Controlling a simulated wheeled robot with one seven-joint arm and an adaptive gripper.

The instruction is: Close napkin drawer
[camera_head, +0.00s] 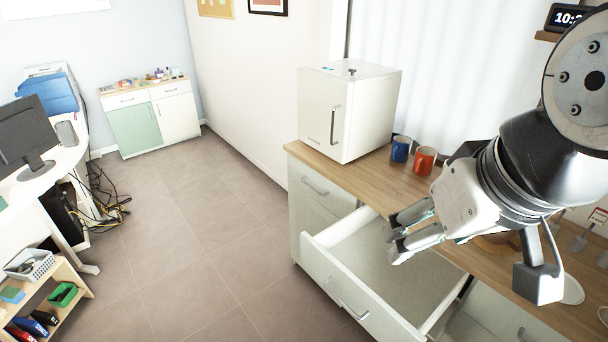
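The drawer (345,239) is pulled out of the wooden-topped cabinet at the lower right. Its white front has a metal handle (346,299). The part of its inside that shows looks empty; the rest is hidden by my arm. My gripper (392,237) hangs over the drawer, its fingers pointing left. The fingers look close together, but I cannot tell whether they are open or shut. No object shows between them. I cannot tell whether they touch the drawer.
On the counter (365,185) stand a white cabinet-like box (348,110), a blue mug (401,149) and a red mug (424,161). A closed drawer (316,188) is beside the open one. The tiled floor (200,230) is free to the left.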

